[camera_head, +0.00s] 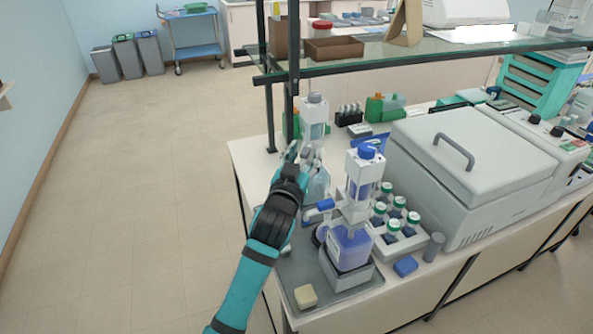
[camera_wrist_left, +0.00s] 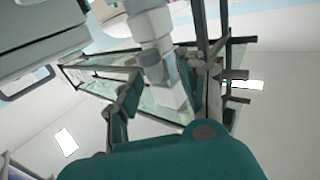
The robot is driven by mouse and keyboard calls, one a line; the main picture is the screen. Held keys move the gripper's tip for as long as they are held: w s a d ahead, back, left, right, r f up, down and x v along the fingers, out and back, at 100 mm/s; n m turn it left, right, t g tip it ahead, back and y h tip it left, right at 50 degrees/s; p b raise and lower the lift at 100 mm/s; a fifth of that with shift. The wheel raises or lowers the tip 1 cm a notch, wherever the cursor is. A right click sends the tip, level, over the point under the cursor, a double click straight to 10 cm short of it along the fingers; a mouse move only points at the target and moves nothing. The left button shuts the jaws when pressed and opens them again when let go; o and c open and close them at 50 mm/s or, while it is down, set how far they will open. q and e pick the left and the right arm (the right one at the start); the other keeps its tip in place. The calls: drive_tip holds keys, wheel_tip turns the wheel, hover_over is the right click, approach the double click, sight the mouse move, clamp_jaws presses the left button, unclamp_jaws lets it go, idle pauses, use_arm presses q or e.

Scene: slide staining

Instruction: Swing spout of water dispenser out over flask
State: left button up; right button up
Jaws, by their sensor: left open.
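A white dispenser with a grey cap (camera_head: 314,116) stands upright at the back left of the bench; I take it for the water dispenser. My left gripper (camera_head: 307,154) is at its lower body, fingers apart. In the left wrist view, the dispenser's white and grey column (camera_wrist_left: 160,62) shows between the two fingers of my left gripper (camera_wrist_left: 168,95); I cannot tell whether they touch it. A clear flask-like vessel (camera_head: 319,187) shows partly just right of my gripper, below the dispenser. The spout cannot be made out clearly. My right gripper is not in view.
A second dispenser with a blue cap (camera_head: 365,172) and a blue nozzle stands close on the right, with blue liquid below. A rack of bottles (camera_head: 401,240) and a large grey lidded machine (camera_head: 465,165) stand beyond. A glass shelf (camera_head: 440,55) overhangs the bench.

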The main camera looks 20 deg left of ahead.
use_arm(q)
drive_tip(key=s, duration=1)
drive_tip(key=shift+r, duration=0.1)
